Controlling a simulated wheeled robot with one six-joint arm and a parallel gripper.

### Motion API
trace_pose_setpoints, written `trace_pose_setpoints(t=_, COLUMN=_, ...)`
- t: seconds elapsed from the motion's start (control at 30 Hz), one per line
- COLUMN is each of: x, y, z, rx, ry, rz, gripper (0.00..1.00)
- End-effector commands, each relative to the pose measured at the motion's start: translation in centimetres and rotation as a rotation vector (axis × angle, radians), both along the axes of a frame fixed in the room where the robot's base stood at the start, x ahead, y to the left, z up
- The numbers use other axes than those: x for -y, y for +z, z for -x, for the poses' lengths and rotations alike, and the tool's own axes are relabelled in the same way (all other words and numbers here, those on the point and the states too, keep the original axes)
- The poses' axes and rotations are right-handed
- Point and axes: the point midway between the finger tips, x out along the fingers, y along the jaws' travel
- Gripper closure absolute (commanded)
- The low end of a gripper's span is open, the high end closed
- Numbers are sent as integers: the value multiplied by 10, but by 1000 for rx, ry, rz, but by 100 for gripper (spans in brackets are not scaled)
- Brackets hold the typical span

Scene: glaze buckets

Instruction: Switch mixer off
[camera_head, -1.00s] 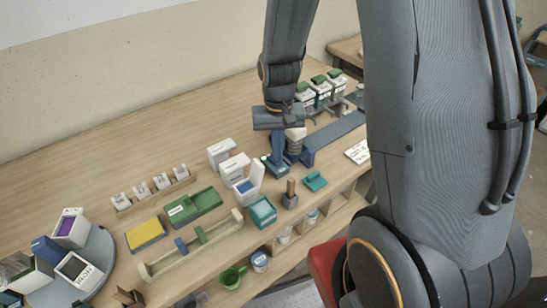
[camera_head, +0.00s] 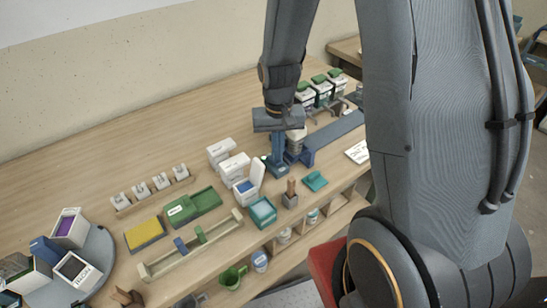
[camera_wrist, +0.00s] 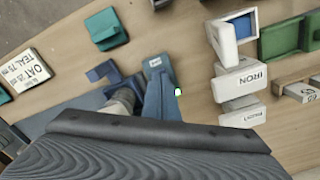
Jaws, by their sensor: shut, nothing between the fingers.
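The mixer is a blue stand (camera_head: 278,153) on the table, below and partly behind my gripper (camera_head: 281,120) in the head view. In the wrist view its blue upright (camera_wrist: 156,90) rises towards the camera, with a small lit green spot (camera_wrist: 178,92) on its right side. A grey-white container (camera_head: 295,138) stands beside the upright. My gripper is shut and empty, just over the mixer's top. The dark gripper body (camera_wrist: 155,133) fills the lower wrist view and hides the mixer's upper part. I cannot tell whether it touches the mixer.
White boxes, one marked IRON (camera_wrist: 240,80), stand close beside the mixer. A teal holder (camera_head: 315,181) and a label card (camera_head: 358,152) lie to the right. Green-lidded buckets (camera_head: 321,90) stand behind. The table's back left (camera_head: 130,140) is clear.

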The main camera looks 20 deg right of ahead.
Motion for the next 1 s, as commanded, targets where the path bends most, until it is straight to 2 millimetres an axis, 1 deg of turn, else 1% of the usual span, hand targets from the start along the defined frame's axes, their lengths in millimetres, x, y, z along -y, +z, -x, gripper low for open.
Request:
trace_pose_setpoints(t=0.67, x=0, y=-7, z=0, rx=0, ry=0, rz=0, gripper=100)
trace_pose_setpoints(t=0.77, x=0, y=-4, z=0, rx=0, ry=0, rz=0, gripper=100)
trace_pose_setpoints(t=1.0, x=0, y=14, z=1, rx=0, ry=0, rz=0, gripper=100)
